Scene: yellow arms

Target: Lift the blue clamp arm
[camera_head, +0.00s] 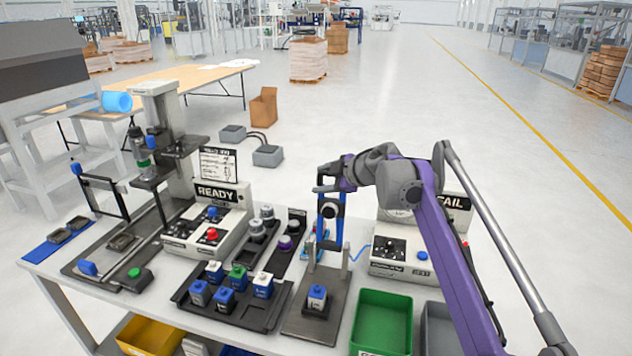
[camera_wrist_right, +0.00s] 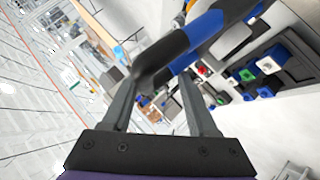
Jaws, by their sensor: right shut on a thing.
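The blue clamp arm (camera_head: 322,236) stands upright above a dark fixture plate (camera_head: 303,328) in the head view, with a black part in its frame. In the wrist view the clamp arm (camera_wrist_right: 205,32) is a thick blue bar with a black end, crossing between the fingertips. My right gripper (camera_head: 325,184) is at the top of the clamp arm and shut on it; it also shows in the wrist view (camera_wrist_right: 160,78). A block with a blue top (camera_head: 317,294) sits on the fixture plate below. My left gripper is not in view.
A black tray (camera_head: 252,318) with several coloured blocks lies left of the fixture. A green bin (camera_head: 383,318) stands to the right. A READY box (camera_head: 205,232) and a FAIL box (camera_head: 395,262) stand on the table. A camera press station stands at the left.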

